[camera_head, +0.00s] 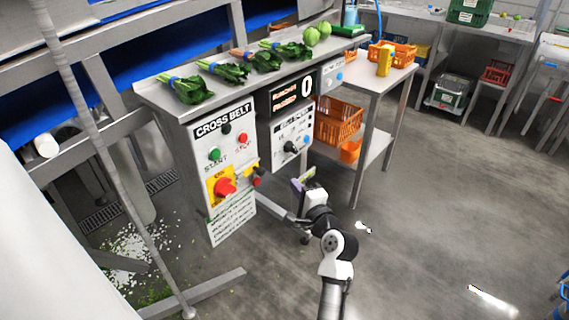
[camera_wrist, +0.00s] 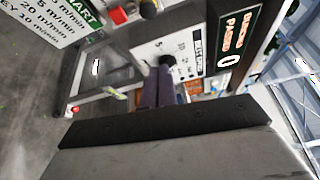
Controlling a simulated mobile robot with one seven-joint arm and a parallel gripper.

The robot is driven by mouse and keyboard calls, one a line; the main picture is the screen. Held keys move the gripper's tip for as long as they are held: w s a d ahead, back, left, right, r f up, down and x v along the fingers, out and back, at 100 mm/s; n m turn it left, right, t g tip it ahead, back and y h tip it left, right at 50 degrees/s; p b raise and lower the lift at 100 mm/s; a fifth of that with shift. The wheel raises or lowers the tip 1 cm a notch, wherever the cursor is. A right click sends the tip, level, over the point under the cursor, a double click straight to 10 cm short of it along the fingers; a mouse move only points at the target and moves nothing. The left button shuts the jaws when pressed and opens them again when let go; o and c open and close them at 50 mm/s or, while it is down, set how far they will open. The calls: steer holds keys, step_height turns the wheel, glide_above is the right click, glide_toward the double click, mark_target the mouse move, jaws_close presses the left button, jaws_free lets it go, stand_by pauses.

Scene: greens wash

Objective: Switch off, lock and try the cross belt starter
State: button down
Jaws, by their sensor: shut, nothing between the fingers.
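The starter panel labelled CROSS BELT (camera_head: 200,140) stands left of centre in the head view. It has a green START button (camera_head: 214,154), a red STOP button (camera_head: 243,138) and a red rotary switch (camera_head: 224,187) on a yellow plate. The switch's exact setting is too small to tell. Small red and dark items (camera_head: 257,172) sit at the panel's lower right edge; whether one is a padlock I cannot tell. My gripper (camera_head: 303,184) is shut and empty, right of the panel and apart from it. Its purple fingers show in the wrist view (camera_wrist: 157,88).
A neighbouring panel with a dark knob (camera_head: 290,147) and a counter display (camera_head: 306,87) is close to my gripper. Leafy bunches (camera_head: 230,72) lie on the shelf above. Orange crates (camera_head: 338,122) stand under the side table.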

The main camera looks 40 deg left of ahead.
mark_target(253, 171)
steer(key=a+p, duration=0.3)
steer(key=a, duration=0.6)
steer(key=shift+w+f, duration=0.15)
steer(key=shift+w, duration=0.2)
steer(key=shift+a, duration=0.1)
steer(key=s+p, duration=0.1)
steer(key=s, duration=0.1)
steer(key=s+p, duration=0.1)
steer(key=s, duration=0.1)
steer(key=shift+s+a+p, duration=0.2)
steer(key=shift+s+p, duration=0.05)
steer(key=shift+p, duration=0.1)
steer(key=shift+w+f, duration=0.1)
